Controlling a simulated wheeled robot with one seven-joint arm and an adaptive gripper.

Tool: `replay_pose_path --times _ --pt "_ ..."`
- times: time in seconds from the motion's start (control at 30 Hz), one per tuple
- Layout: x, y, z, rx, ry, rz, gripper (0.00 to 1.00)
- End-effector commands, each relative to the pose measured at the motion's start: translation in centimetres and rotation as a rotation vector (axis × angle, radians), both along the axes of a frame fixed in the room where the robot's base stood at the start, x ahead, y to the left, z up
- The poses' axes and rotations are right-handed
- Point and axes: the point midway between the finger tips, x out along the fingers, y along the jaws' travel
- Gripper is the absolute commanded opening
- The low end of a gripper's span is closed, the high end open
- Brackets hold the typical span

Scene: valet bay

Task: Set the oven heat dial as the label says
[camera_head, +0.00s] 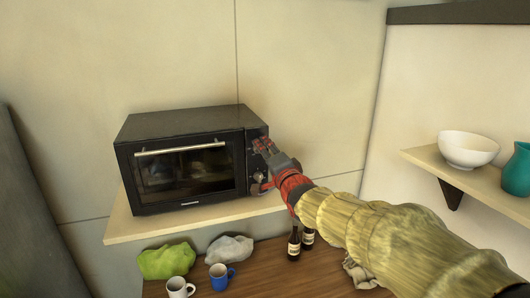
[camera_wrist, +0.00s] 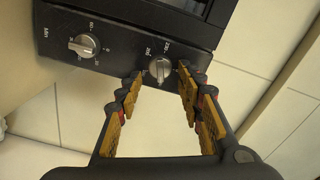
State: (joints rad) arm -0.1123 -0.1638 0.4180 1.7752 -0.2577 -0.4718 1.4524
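The black oven (camera_head: 185,160) sits on a wall shelf in the head view, its glass door shut. Its control panel (camera_wrist: 122,52) fills the top of the wrist view, with two silver dials. One dial (camera_wrist: 84,45) is at the left, with small markings around it. The other dial (camera_wrist: 160,69) is nearer my gripper, with numbers beside it. My gripper (camera_wrist: 160,80) is open, its yellow-padded fingers on either side of this nearer dial; contact cannot be told. In the head view my gripper (camera_head: 263,146) is at the panel and hides part of it. I cannot read a label.
The oven's shelf (camera_head: 125,228) has a free front edge. Below, a wooden counter (camera_head: 260,268) holds a green bag (camera_head: 167,262), a grey bag (camera_head: 230,249), a white mug (camera_head: 179,288), a blue mug (camera_head: 220,277) and dark bottles (camera_head: 294,245). A right shelf holds a white bowl (camera_head: 467,149) and a teal jug (camera_head: 517,172).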

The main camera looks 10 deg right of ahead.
Motion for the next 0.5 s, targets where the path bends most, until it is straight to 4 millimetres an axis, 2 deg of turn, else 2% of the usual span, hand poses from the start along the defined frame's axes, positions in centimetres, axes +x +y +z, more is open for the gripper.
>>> replay_pose_path --times 0.17,0.5 --pt "-1.7 -0.4 0.1 0.0 -0.001 -0.001 0.37" --pt "-7.9 -1.9 0.1 -0.001 -0.001 -0.002 0.37"
